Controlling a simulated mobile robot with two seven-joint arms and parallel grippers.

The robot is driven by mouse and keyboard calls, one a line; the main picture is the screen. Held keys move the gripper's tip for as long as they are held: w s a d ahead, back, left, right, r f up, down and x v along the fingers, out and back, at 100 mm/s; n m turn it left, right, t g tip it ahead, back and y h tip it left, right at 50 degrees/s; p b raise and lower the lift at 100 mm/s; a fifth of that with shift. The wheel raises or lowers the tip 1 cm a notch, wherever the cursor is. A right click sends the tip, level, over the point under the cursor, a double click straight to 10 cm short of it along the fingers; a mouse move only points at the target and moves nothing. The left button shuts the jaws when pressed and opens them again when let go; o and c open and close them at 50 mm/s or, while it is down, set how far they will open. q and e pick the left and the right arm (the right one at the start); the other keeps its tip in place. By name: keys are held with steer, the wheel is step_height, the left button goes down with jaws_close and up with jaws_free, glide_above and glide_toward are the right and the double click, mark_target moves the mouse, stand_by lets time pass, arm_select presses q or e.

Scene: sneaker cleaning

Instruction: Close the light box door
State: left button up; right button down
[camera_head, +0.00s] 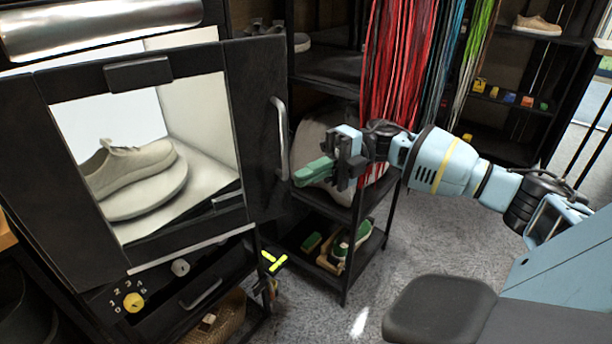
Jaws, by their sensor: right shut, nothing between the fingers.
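The light box door (232,130) is a black frame with a clear window and a metal handle (281,138) on its right edge. It stands at an angle, with bright interior showing above its top edge, so it looks partly open. Through the window a pale sneaker (130,165) sits on a round white stand (150,197) inside the light box. My right gripper (312,172) has green fingers and is shut and empty. In the picture it is just right of the handle, apart from it; the depth gap is hard to judge. My left gripper is out of view.
A black shelf rack (345,230) stands behind my right gripper, with brushes on its lower shelf. Red, blue and green laces (400,60) hang behind the arm. Knobs (134,302) are below the door. A grey seat-like pad (440,305) is at front right. Carpet (400,245) is clear between.

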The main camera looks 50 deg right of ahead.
stand_by(0.4)
steer(key=s+a+r+p, duration=0.2)
steer(key=s+a+p, duration=0.1)
steer(key=s, duration=0.3)
steer(key=s+a+r+p, duration=0.3)
steer(key=s+a, duration=0.3)
steer(key=s, duration=0.1)
steer(key=shift+a, duration=0.25)
stand_by(0.9)
steer(key=shift+w+t, duration=0.1)
steer(key=shift+t, duration=0.3)
